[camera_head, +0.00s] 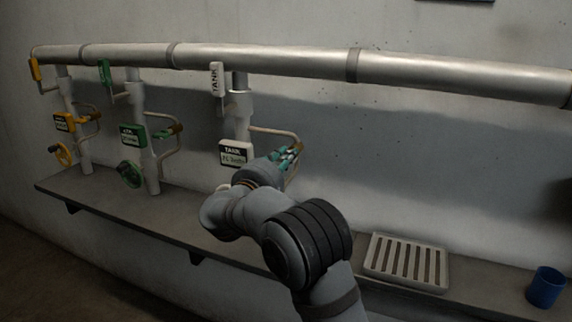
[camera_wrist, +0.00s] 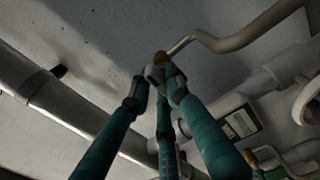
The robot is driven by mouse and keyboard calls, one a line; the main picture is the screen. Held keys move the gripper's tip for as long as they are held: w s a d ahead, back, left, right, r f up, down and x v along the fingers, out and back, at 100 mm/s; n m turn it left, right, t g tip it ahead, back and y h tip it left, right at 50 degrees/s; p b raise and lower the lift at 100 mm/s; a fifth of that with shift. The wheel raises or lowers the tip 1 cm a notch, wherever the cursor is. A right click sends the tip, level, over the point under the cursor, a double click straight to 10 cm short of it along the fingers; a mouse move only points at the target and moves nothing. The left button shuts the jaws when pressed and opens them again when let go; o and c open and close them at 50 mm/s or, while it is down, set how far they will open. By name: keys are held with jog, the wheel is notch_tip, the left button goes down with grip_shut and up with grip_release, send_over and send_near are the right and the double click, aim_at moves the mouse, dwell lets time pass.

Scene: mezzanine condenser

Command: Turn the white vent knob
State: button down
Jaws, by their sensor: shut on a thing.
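The white vent knob (camera_wrist: 154,73) is a small pale piece below a brass fitting (camera_wrist: 160,58) at the end of a bent thin pipe (camera_wrist: 235,40) in the wrist view. My gripper (camera_wrist: 159,80) has teal fingers with dark tips, shut around this knob. In the head view my gripper (camera_head: 287,156) is at the right white valve station, at the lower end of its bent side pipe (camera_head: 275,131). There the fingers hide the knob. The turn angle of the knob cannot be told.
A TANK label (camera_head: 233,151) and white lever (camera_head: 217,78) mark this station. Green (camera_head: 133,136) and yellow (camera_head: 63,122) stations stand left. A big pipe (camera_head: 265,61) runs above. The shelf (camera_head: 120,212) carries a slotted tray (camera_head: 442,270) and blue cup (camera_head: 545,287) at right.

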jog(key=c, duration=1.6)
grip_release()
jog(key=shift+c, duration=0.2)
jog(key=v, duration=1.2)
jog(key=shift+w, duration=0.1)
